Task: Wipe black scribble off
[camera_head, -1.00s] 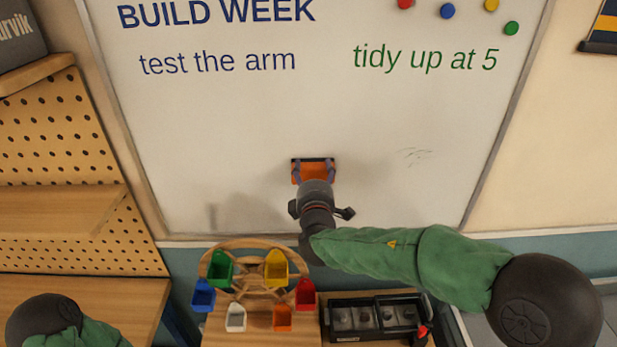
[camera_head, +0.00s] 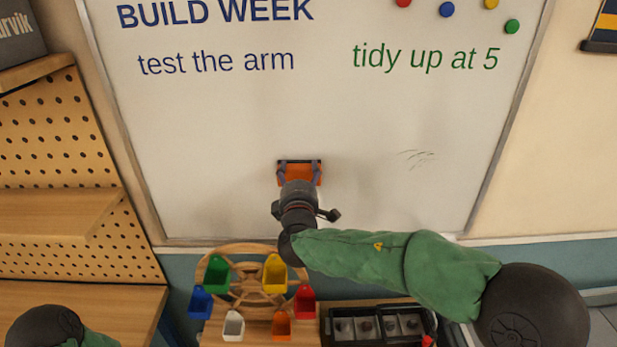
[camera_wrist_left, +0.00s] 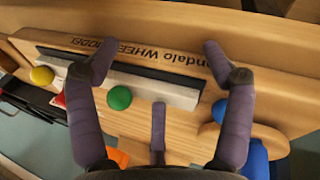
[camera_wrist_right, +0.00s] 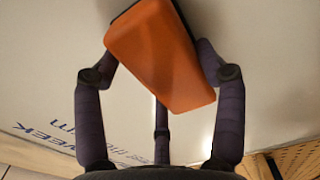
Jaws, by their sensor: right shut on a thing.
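The whiteboard (camera_head: 230,130) carries a few faint dark strokes of scribble (camera_head: 417,157) at its lower right. My right gripper (camera_head: 299,179) is shut on an orange eraser (camera_head: 299,168) with a dark face, held at the board's lower middle, left of the strokes. The eraser (camera_wrist_right: 160,55) fills the space between the fingers in the right wrist view; whether its dark face touches the board I cannot tell. My left gripper (camera_wrist_left: 145,60) has its fingers apart above the wooden wheel model's base; its fingers are outside the head view.
Below the board stand a wooden wheel model (camera_head: 245,290) with several coloured buckets and a black tray (camera_head: 378,322) with compartments. Blue and green writing (camera_head: 425,58) and coloured magnets (camera_head: 447,9) are higher up. A pegboard shelf (camera_head: 55,220) is at left.

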